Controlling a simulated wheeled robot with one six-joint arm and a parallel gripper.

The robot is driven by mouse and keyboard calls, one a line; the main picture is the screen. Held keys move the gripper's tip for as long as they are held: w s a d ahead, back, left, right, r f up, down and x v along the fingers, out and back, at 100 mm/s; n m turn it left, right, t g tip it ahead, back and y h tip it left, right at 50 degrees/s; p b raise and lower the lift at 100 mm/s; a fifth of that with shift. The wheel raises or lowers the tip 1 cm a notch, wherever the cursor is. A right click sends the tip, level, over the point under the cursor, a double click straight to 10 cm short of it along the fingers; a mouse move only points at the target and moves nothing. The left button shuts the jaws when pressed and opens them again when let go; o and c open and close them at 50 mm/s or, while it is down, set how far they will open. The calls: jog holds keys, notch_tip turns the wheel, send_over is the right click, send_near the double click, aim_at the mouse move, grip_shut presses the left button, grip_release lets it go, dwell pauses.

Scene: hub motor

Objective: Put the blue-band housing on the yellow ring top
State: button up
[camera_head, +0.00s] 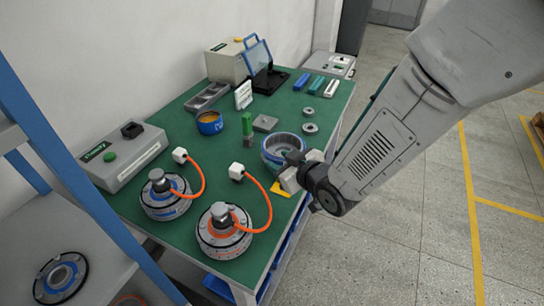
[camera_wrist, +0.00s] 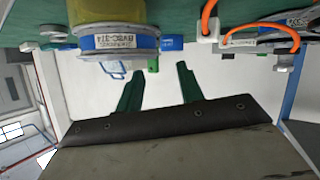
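The blue-band housing (camera_head: 283,147) is a hollow metal cup with a blue band, open side up, near the table's right edge. In the wrist view, which appears upside down, its labelled band (camera_wrist: 120,42) shows large at the upper left, outside the fingers. A yellow patch (camera_head: 282,189) lies on the table in front of it; I cannot make out a ring shape there. A yellow surface (camera_wrist: 110,12) also borders the housing in the wrist view. My gripper (camera_wrist: 160,78) has its green fingers apart with nothing between them. In the head view it is beside the housing, its fingertips partly hidden.
Two motor assemblies (camera_head: 223,230) (camera_head: 165,193) with orange cables stand at the front. A blue tub (camera_head: 209,123), a green block (camera_head: 247,124) and small metal rings (camera_head: 310,127) are farther back. A control box (camera_head: 122,155) lines the left edge. Free floor lies right.

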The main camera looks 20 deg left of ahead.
jog(key=v, duration=0.5)
jog(key=shift+s+d+r, duration=0.15)
jog(key=shift+s+d, duration=0.05)
jog(key=shift+d, duration=0.05)
jog(key=shift+w, duration=0.1)
jog(key=w+d+r+m+t+h, duration=0.1)
jog(key=w+d+r+m+h, duration=0.15)
jog(key=d, duration=0.35)
jog(key=w+d+r+m+h, duration=0.1)
jog(key=w+d+r+h, duration=0.2)
jog(key=d, duration=0.4)
jog(key=s+d+r+m+g+h, duration=0.1)
jog(key=s+d+r+m+h, duration=0.15)
jog(key=d, duration=0.45)
jog(key=s+d+r+m+g+h, duration=0.1)
jog(key=s+d+r+m+h, duration=0.15)
jog(key=d, duration=0.55)
jog(key=s+d+r+m+g, duration=0.2)
jog(key=s+d, duration=0.3)
jog(key=s, duration=0.4)
jog(key=s+d+r+m+g, duration=0.3)
jog(key=s+d, duration=0.3)
jog(key=s, duration=0.3)
jog(key=shift+s+r+h, duration=0.35)
jog(key=shift+r, duration=0.35)
